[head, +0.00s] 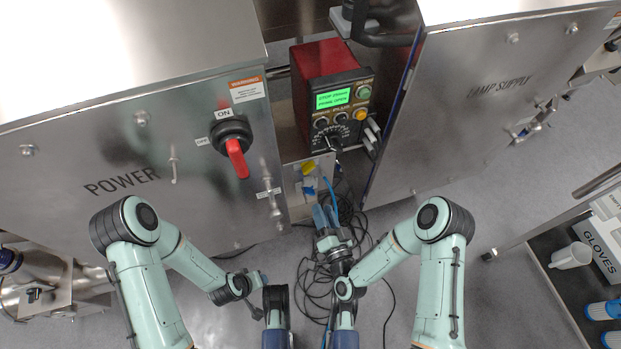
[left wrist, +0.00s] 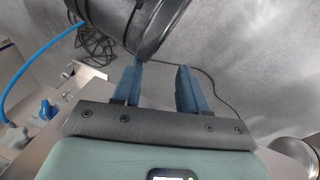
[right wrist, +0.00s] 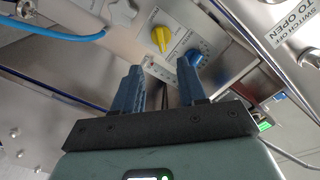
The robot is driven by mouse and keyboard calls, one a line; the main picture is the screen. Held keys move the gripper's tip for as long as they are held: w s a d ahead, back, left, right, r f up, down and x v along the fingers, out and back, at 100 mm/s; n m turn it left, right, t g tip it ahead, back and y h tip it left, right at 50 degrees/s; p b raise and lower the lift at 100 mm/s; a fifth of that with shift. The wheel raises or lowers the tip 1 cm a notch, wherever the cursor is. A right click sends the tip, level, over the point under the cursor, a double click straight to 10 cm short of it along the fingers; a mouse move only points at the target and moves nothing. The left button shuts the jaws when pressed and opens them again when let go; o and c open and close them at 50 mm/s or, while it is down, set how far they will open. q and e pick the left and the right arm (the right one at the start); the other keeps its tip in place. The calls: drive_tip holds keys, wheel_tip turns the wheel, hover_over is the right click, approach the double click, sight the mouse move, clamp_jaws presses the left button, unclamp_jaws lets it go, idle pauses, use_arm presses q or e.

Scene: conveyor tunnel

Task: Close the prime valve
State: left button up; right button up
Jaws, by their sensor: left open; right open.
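A small panel low between the two cabinets carries a yellow knob (head: 308,168) and a blue knob (head: 309,189). The right wrist view shows the yellow knob (right wrist: 160,38) and the blue knob (right wrist: 191,57) more closely. My right gripper (head: 325,212) is open and empty, just in front of the panel. In the right wrist view its fingertips (right wrist: 160,73) point towards the knobs, apart from them. My left gripper (head: 262,278) is open and empty; its fingers (left wrist: 159,72) face the floor.
The POWER cabinet (head: 180,160) stands left, with a red-handled switch (head: 236,158). The LAMP SUPPLY cabinet (head: 460,110) stands right. A red control box (head: 320,62) with a green screen sits between them. Black cables (head: 312,275) lie on the floor near my grippers. A blue hose (right wrist: 60,35) runs beside the panel.

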drive_tip(key=b, duration=0.2)
approach(309, 172)
drive_tip(key=x, duration=0.7)
drive_tip(key=shift+w+a+f, duration=0.1)
drive_tip(key=shift+w, duration=0.15)
drive_tip(key=shift+w+a, duration=0.15)
drive_tip(key=shift+w, duration=0.35)
use_arm(q)
drive_tip(key=f, duration=0.1)
drive_tip(key=a+f, duration=0.1)
drive_tip(key=s+f, duration=0.1)
drive_tip(key=shift+s+a+f, duration=0.1)
drive_tip(key=shift+a+f, duration=0.15)
drive_tip(key=shift+f, duration=0.15)
use_arm(e)
clamp_jaws()
